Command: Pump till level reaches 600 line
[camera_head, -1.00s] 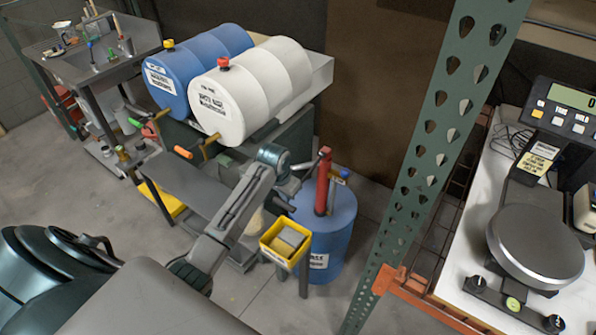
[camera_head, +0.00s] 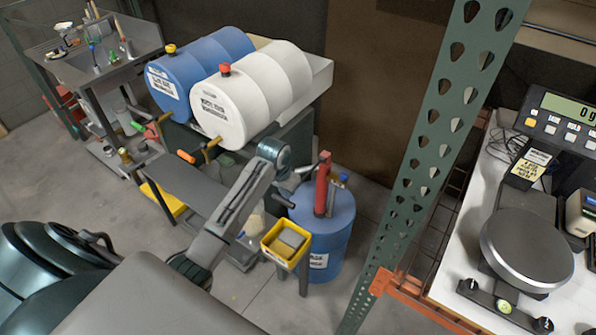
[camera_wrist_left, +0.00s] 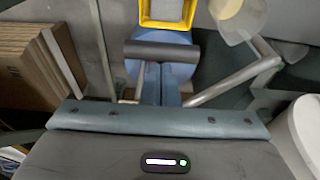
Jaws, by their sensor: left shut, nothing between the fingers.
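A red upright pump (camera_head: 322,188) stands on a blue drum (camera_head: 333,222) with a white label. My left arm reaches in from the left, and my left gripper (camera_head: 286,196) is beside the pump's left side, at the drum's near top edge. In the left wrist view the gripper (camera_wrist_left: 160,82) is shut, with its fingers together and a dark round bar (camera_wrist_left: 160,49) right at their tips. I cannot tell whether they touch. A pale translucent vessel (camera_head: 255,224) is partly hidden behind my arm. Its level and the 600 line cannot be read.
A yellow bin (camera_head: 271,238) stands in front of the drum. A white drum (camera_head: 225,122) and a blue drum (camera_head: 170,92) lie on a rack behind. A green perforated post (camera_head: 425,150) and a scale (camera_head: 527,248) are at the right. Bare floor lies at the left.

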